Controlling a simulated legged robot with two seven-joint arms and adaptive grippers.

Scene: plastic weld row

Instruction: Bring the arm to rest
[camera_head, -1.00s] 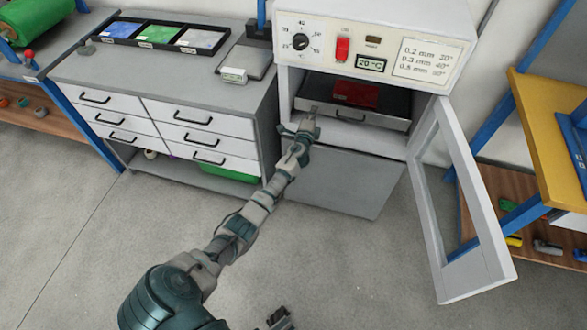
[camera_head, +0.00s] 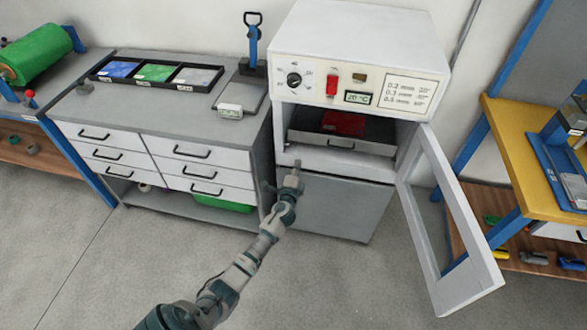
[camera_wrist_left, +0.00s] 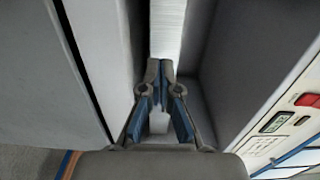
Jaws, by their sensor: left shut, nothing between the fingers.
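My left arm (camera_head: 243,262) reaches up from the bottom of the head view toward the front of the white oven (camera_head: 350,50). My left gripper (camera_head: 297,167) is at the oven's lower left front edge, outside the chamber. In the left wrist view the fingers of the left gripper (camera_wrist_left: 160,75) are together with nothing between them. A pale ribbed surface (camera_wrist_left: 167,25) lies beyond the fingertips. The right gripper does not show in the head view now.
The oven door (camera_head: 450,220) stands open to the right. A tray (camera_head: 340,141) with a red sheet (camera_head: 343,123) is inside the oven. The drawer bench (camera_head: 150,110) stands left of it. A yellow-topped bench (camera_head: 530,150) is at the right. The floor in front is clear.

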